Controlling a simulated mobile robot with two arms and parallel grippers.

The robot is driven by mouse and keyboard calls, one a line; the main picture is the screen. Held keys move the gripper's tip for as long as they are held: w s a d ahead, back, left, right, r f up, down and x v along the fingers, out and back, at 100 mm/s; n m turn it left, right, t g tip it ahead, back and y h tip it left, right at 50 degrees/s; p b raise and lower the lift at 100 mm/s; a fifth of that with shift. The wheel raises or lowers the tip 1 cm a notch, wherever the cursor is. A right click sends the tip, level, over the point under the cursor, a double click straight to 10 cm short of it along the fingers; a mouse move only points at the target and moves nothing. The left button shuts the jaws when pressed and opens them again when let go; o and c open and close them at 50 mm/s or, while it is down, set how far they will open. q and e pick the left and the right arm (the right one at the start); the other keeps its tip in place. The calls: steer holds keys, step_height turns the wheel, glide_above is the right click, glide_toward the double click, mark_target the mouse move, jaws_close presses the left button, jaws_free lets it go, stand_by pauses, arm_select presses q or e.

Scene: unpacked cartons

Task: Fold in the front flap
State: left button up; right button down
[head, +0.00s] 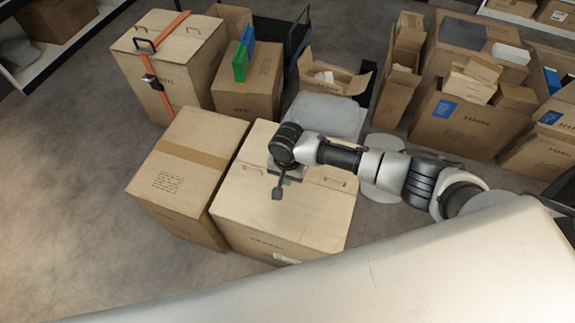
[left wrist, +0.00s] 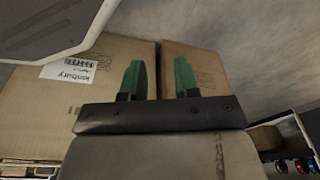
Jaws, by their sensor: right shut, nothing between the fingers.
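A brown carton (head: 300,225) stands upright on the floor below my right arm in the head view. Its top looks flat and level; the arm covers part of it, so I cannot tell clearly how each flap lies. My right gripper (head: 278,192) is shut and empty over the carton's top, pointing down; I cannot tell whether it touches. In the left wrist view, the carton's labelled side (left wrist: 35,95) shows beyond my left gripper (left wrist: 159,82), whose green fingers are apart with nothing between them. My left gripper is not in the head view.
A taped carton (head: 180,180) stands close against the left side of the carton. Behind are a strapped carton (head: 165,60), a carton with green and blue items (head: 245,90), a grey bag (head: 325,112) and open cartons (head: 465,125) at right. Floor at left is clear.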

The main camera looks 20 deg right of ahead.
arm_select(q)
steer(key=s+a+f+p, duration=0.1)
steer(key=s+f+p, duration=0.1)
steer(key=s+f, duration=0.2)
steer(key=s+a+f+g+p, duration=0.1)
steer(key=s+f+p, duration=0.2)
steer(key=s, duration=0.8)
steer(key=shift+a+f, duration=0.35)
steer(key=shift+f, duration=0.2)
steer(key=shift+w, duration=0.1)
